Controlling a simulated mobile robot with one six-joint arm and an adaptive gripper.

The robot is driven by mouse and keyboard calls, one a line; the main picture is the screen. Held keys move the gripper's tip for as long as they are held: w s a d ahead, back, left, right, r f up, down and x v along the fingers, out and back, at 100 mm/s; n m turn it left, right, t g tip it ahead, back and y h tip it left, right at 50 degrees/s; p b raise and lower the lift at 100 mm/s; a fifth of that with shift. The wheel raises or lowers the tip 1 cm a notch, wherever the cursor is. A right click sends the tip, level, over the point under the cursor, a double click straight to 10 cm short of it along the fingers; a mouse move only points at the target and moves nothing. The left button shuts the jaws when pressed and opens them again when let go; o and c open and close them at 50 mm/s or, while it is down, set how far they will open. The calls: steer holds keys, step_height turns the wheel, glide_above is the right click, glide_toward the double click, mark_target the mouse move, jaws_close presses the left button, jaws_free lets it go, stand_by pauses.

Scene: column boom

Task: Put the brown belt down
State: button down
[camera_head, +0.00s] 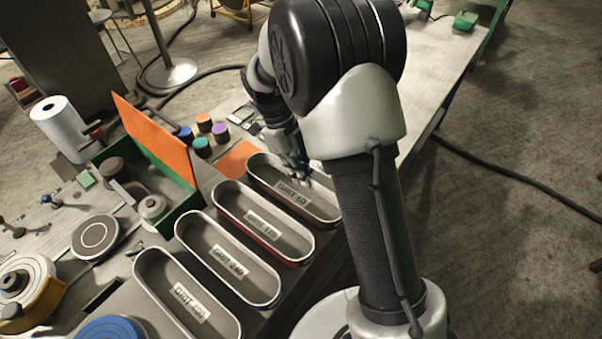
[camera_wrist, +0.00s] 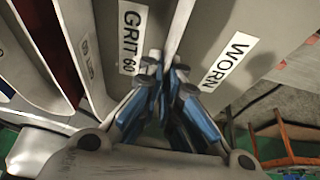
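No brown belt can be told apart with certainty. Several oval, pale-rimmed loops or trays stand in a row in the head view, with labels GRIT 60 (camera_head: 293,194), GRIT 120, GRIT 240 and GRIT 400. The GRIT 120 one (camera_head: 303,259) has a dark red outer side. My gripper (camera_head: 302,176) reaches down at the GRIT 60 oval. In the wrist view my gripper's fingertips (camera_wrist: 169,78) are close together beside the GRIT 60 label (camera_wrist: 132,36). A thin pale edge (camera_wrist: 182,28) runs down to them; whether they hold it is unclear.
A WORN label (camera_wrist: 229,62) lies right of the fingers in the wrist view. A green box (camera_head: 183,212) with an orange panel (camera_head: 152,138) stands left of the ovals. Several coloured caps (camera_head: 204,122), a white roll (camera_head: 60,128) and a round disc (camera_head: 95,237) crowd the bench.

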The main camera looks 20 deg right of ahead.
steer(key=shift+f, duration=0.1)
steer(key=c, duration=1.8)
jaws_free()
